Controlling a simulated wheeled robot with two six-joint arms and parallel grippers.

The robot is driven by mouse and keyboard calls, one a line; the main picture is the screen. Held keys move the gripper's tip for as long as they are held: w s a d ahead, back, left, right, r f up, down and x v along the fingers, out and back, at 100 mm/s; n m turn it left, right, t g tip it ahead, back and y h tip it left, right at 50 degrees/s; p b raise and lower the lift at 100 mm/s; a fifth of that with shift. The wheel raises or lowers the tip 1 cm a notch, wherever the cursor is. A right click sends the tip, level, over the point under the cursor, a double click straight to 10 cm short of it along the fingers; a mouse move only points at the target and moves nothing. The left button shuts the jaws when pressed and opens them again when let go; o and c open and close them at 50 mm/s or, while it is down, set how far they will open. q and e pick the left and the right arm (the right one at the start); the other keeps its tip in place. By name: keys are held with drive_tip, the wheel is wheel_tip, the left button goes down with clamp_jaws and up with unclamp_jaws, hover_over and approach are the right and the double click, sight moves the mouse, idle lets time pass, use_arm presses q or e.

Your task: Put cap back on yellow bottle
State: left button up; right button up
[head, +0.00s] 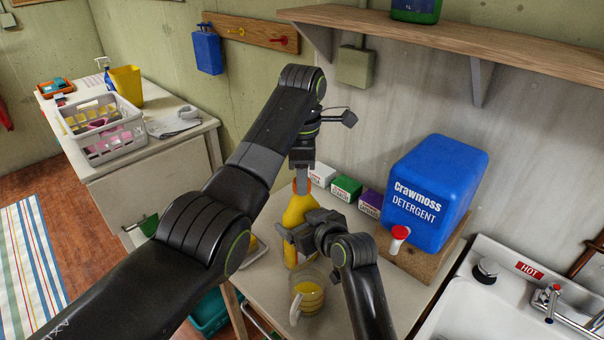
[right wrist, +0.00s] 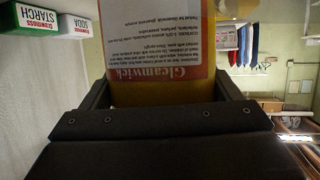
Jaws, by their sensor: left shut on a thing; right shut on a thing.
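The yellow bottle (head: 298,212) stands on the small table in the head view, its neck up. My right gripper (head: 297,238) is shut around its body from the front right. In the right wrist view the bottle's white and orange label (right wrist: 165,65) fills the space between the fingers, with its print upside down. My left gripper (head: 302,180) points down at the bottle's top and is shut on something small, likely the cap. An orange bit shows between its fingertips at the neck. I cannot tell whether cap and neck touch.
A measuring cup of yellow liquid (head: 307,296) stands close in front of the bottle. Small boxes (head: 346,188) and a blue detergent container (head: 435,190) stand behind and to the right. A sink (head: 500,305) is at right. A wooden shelf (head: 450,40) hangs above.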

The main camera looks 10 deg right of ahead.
use_arm(q)
drive_tip(key=m, duration=2.7)
drive_tip(key=shift+a, duration=0.1)
drive_tip(key=m, duration=0.6)
drive_tip(key=shift+w+m, duration=0.1)
drive_tip(key=shift+m, duration=0.2)
drive_tip(key=m, duration=1.2)
drive_tip(key=shift+m, duration=0.3)
drive_tip(key=m, duration=0.7)
drive_tip(key=o, duration=0.9)
drive_tip(key=shift+f, duration=0.1)
drive_tip(key=shift+o, duration=0.2)
